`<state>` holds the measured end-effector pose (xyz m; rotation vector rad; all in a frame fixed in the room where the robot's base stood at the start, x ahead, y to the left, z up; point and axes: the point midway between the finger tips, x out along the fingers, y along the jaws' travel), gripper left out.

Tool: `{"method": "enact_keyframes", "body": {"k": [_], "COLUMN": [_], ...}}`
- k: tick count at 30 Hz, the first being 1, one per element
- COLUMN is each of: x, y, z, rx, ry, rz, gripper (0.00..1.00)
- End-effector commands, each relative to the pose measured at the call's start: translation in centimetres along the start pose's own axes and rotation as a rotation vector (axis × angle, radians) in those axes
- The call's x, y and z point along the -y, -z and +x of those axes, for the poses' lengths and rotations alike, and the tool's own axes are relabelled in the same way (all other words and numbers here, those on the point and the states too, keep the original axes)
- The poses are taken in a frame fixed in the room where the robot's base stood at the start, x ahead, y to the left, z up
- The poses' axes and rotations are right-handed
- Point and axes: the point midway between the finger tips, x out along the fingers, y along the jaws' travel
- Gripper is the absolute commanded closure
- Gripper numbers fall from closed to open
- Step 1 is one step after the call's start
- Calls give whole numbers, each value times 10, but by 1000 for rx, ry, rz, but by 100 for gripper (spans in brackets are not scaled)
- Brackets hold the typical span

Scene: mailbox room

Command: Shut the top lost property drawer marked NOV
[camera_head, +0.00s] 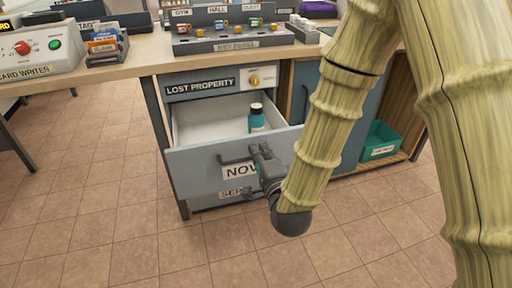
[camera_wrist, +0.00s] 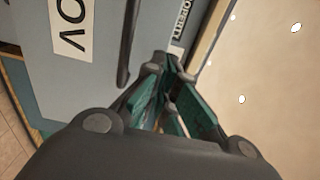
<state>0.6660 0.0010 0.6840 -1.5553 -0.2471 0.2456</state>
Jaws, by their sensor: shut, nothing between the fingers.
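The top drawer marked NOV (camera_head: 200,168) is pulled open under the desk, below the LOST PROPERTY panel (camera_head: 200,86). Its grey front has a dark bar handle (camera_head: 236,158) and shows in the wrist view (camera_wrist: 95,75). In the wrist view the fingertips (camera_wrist: 165,65) are close to the upper part of the front. I cannot tell whether they touch it. Nothing shows between them.
A lower drawer marked SEP (camera_head: 232,191) is below, partly hidden. A yellow dial (camera_head: 254,80) sits right of the panel. A green bin (camera_head: 380,143) stands on a low shelf at right. The desk top (camera_head: 150,55) holds a key rack (camera_head: 235,42). The tiled floor in front is clear.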

Motion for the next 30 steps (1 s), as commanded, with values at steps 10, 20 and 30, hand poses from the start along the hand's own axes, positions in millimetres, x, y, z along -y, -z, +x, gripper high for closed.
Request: {"method": "enact_keyframes", "body": {"k": [10, 20, 30], "x": [-1, -1, 0], "y": [0, 0, 3], "z": [32, 34, 45], "rx": [0, 0, -4], "ry": [0, -1, 0], "rz": [-2, -1, 1], "gripper": [100, 100, 100]}}
